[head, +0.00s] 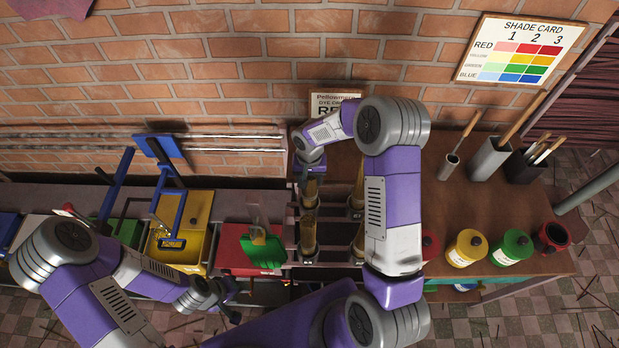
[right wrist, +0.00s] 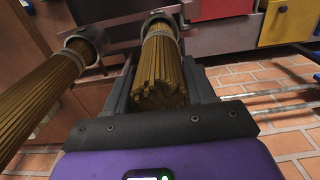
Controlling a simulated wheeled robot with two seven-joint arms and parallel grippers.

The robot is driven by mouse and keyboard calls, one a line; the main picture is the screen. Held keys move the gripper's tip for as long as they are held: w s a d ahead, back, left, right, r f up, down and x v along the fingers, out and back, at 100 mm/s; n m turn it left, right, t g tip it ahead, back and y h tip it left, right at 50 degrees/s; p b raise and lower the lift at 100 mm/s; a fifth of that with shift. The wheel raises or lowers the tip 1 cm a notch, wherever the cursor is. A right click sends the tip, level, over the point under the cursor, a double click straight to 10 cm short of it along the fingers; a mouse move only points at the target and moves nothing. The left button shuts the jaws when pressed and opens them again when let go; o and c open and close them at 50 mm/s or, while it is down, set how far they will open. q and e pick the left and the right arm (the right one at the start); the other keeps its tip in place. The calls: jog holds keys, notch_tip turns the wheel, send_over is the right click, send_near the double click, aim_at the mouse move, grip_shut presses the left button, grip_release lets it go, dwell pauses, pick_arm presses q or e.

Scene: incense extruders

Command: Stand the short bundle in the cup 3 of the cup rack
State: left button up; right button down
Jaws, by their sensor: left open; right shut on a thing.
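The cup rack (head: 333,214) stands in the middle of the head view, with bundles of brown sticks in it. My right gripper (head: 309,174) is at the rack's back left and is shut on a bundle (head: 310,192). In the right wrist view the held bundle (right wrist: 164,70) lies between the fingers, its near end towards the camera. Its far end is within a round metal cup (right wrist: 158,20). How deep it sits is hidden. Another bundle (right wrist: 45,85) leans out of a neighbouring cup. No cup number is readable. My left gripper (head: 222,298) is open and empty, left of the rack.
Red (head: 240,262) and yellow (head: 198,222) bins stand left of the rack. A brown table (head: 490,205) on the right holds several paint-coloured jars and tool holders. A brick wall (head: 250,80) with a shade card (head: 520,50) is behind. A sign (head: 333,102) stands behind the rack.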

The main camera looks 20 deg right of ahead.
jog(key=shift+c, duration=1.5)
grip_release()
notch_tip(320, 180, up, 8)
jog(key=shift+f+p, duration=0.15)
jog(key=shift+p, duration=0.15)
